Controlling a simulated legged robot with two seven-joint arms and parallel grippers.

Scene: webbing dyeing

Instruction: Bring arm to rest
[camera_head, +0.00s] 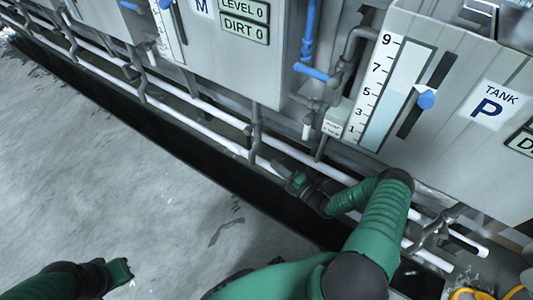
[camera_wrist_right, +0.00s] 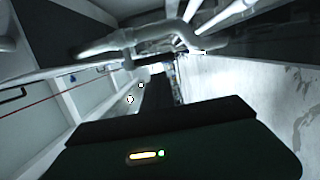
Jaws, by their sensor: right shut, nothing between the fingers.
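My right arm (camera_head: 385,215) is green with dark joints. It rises from the bottom right, bends at the elbow and reaches left over the dark trench beside the white pipes. My right gripper (camera_head: 282,170) is at its end, shut and empty, just in front of the pipes; contact with them cannot be told. In the right wrist view the dark green wrist housing (camera_wrist_right: 180,145) with a small lit indicator fills the bottom. My left arm shows at the bottom left, its end (camera_head: 118,272) over the grey floor; its fingers are too unclear to read.
Tank P (camera_head: 455,120), with a level gauge (camera_head: 395,85) and blue handle (camera_head: 426,100), stands at the right. Another tank (camera_head: 225,65) stands left of it. White pipes (camera_head: 205,130) run along their base. The concrete floor (camera_head: 110,180) at the left is open.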

